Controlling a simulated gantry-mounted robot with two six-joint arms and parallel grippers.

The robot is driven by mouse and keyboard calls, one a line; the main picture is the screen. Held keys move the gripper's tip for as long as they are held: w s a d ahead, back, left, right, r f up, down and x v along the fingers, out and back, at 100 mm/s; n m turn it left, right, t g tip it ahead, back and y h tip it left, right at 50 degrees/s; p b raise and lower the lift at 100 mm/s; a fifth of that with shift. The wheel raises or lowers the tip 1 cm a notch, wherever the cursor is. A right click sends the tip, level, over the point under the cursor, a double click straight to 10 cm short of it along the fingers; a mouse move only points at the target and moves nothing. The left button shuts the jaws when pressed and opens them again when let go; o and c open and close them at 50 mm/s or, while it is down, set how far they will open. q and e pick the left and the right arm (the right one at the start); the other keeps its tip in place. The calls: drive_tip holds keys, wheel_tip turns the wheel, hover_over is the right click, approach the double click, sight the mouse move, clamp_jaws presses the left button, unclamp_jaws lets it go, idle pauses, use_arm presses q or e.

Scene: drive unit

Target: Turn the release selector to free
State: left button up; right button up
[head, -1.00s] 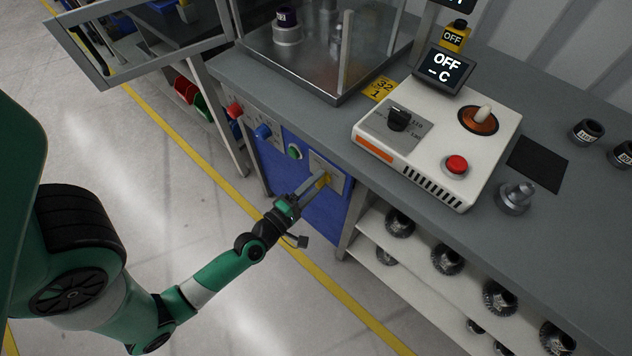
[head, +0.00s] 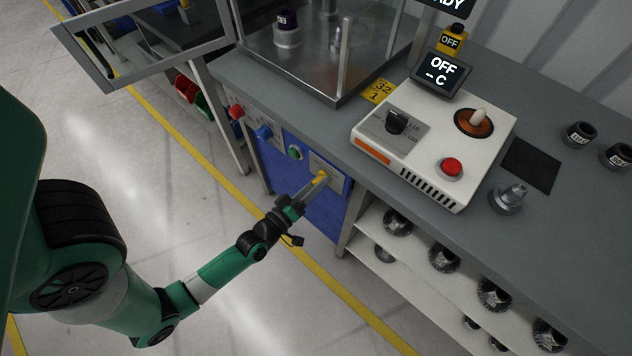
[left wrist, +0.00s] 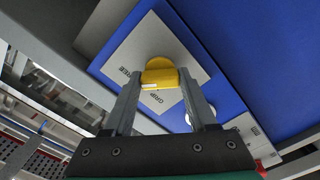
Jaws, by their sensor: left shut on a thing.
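The release selector (head: 321,177) is a yellow knob on a pale plate, set in the blue front panel below the bench. In the left wrist view the yellow selector (left wrist: 161,73) shows a short white mark near its lower left edge. The pale plate (left wrist: 130,45) carries the word FREE to the knob's left and GRIP just below it. My left gripper (head: 315,186) reaches the selector from the lower left, its two fingers shut on the knob. In the left wrist view the fingertips (left wrist: 161,82) are at both sides of it. My right gripper is not in view.
A green button (head: 295,153), a blue knob (head: 264,132) and a red knob (head: 236,112) sit left of the selector. The grey bench top (head: 345,118) overhangs the panel. A white control box (head: 430,140) stands on it. Shelves with metal gears (head: 444,257) are right of the panel.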

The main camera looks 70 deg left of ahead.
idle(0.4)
use_arm(q)
drive_tip(key=o, duration=1.4)
drive_tip(key=shift+c, duration=0.2)
drive_tip(key=p+v, duration=0.3)
drive_tip(key=v, duration=0.8)
drive_tip(key=shift+s, duration=0.3)
drive_tip(key=shift+d, duration=0.1)
